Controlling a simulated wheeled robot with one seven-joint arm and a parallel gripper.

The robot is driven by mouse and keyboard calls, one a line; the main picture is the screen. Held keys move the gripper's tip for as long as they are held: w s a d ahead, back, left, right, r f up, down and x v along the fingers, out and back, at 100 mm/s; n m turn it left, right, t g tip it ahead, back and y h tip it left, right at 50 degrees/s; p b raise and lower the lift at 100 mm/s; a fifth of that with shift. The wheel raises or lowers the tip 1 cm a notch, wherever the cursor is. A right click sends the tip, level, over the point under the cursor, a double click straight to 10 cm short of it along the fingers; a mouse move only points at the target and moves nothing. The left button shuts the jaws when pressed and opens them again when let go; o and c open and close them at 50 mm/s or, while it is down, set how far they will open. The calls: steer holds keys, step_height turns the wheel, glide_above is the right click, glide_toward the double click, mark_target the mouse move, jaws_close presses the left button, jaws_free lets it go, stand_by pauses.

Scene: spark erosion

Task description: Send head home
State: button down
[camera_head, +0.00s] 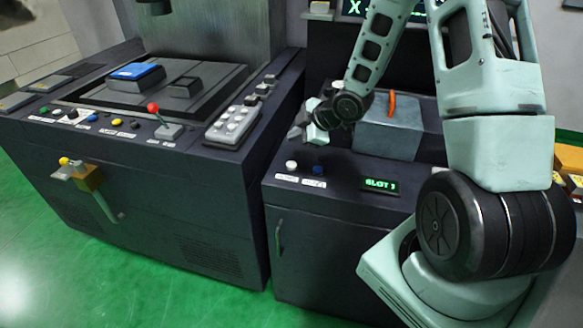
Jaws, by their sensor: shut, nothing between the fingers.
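My gripper (298,131) is shut and empty. It hangs above the back of the right cabinet top, left of a grey block with an orange handle, and looks apart from the controls. A white button (291,165) and a dark blue button (319,169) stand on the cabinet's front edge, below the gripper in the picture; their labels are too small to read. A dark machine head part (155,7) shows at the top left, cut off by the frame. A grey keypad (232,124) with several pale buttons lies on the left machine's right side.
The left machine's front edge carries coloured buttons (117,122) and a red-knobbed lever (160,118). A blue-topped block (135,75) lies on its bed. A green display (381,185) reads "SLOT 1". A screen (354,7) is partly hidden by my arm. Green floor (140,275) is clear in front.

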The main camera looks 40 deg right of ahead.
mark_target(295, 165)
step_height(295, 165, down, 7)
steer(key=b, duration=0.5)
steer(key=shift+r, duration=0.15)
stand_by(1.6)
steer(key=shift+f+b, duration=0.4)
steer(key=shift+f+b, duration=0.4)
steer(key=shift+f, duration=0.05)
stand_by(0.6)
steer(key=shift+r, duration=0.15)
steer(key=shift+r+p, duration=0.75)
steer(key=shift+p, duration=0.05)
